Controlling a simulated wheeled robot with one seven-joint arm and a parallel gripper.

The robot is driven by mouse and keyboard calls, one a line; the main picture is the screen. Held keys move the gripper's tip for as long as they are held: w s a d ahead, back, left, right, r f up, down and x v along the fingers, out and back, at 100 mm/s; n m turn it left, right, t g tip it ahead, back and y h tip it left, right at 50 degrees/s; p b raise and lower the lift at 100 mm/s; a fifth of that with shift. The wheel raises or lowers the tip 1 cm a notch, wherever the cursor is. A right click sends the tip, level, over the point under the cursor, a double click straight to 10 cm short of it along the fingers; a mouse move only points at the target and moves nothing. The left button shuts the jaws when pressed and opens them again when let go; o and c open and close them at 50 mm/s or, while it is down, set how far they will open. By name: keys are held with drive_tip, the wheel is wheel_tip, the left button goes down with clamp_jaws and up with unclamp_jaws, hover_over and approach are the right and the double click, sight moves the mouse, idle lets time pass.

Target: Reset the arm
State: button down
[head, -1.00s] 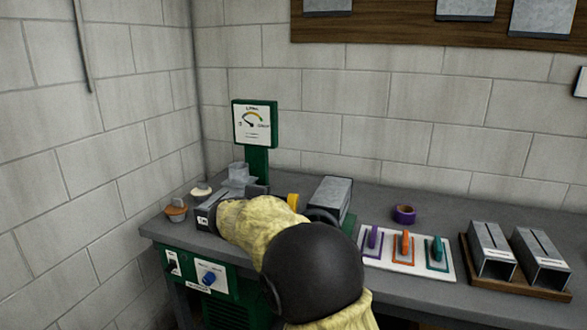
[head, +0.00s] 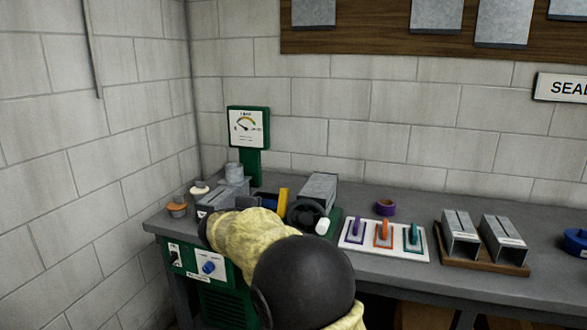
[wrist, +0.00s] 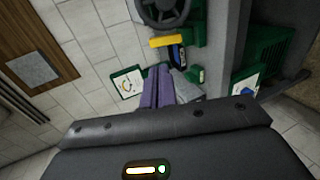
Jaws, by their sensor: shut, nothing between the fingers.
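My arm, in a pale yellow sleeve with black joints, reaches over the left part of the bench in the head view. The arm's own end hides my gripper there. In the wrist view my gripper (wrist: 158,72) shows as two purple-grey fingers side by side, shut, with nothing visible between them. I cannot tell whether the fingers touch anything.
The grey bench (head: 390,199) holds a green gauge stand (head: 249,127), a metal duct box (head: 318,188), a white board (head: 352,242) with coloured handles, purple tape (head: 386,206) and two ducts on a wooden base (head: 497,264). Block walls stand behind and left.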

drive_tip(key=s+d+f+m+g+y, duration=0.1)
drive_tip(key=s+d+f+m+g, duration=0.35)
drive_tip(key=s+d+f, duration=0.4)
drive_tip(key=s+d+f+m+g+y, duration=0.1)
drive_tip(key=s+d+f+m+g, duration=0.4)
drive_tip(key=s+d, duration=0.65)
drive_tip(key=s+d+f+m+g+y, duration=0.1)
drive_tip(key=s+d+f+m, duration=0.15)
drive_tip(key=s, duration=0.45)
drive_tip(key=s+d+f+m+y, duration=0.1)
drive_tip(key=s+f+m, duration=0.15)
drive_tip(key=s, duration=0.45)
wheel_tip(320, 180, up, 14)
drive_tip(key=p, duration=1.4)
drive_tip(key=shift+d, duration=0.15)
drive_tip(key=shift+s, duration=0.1)
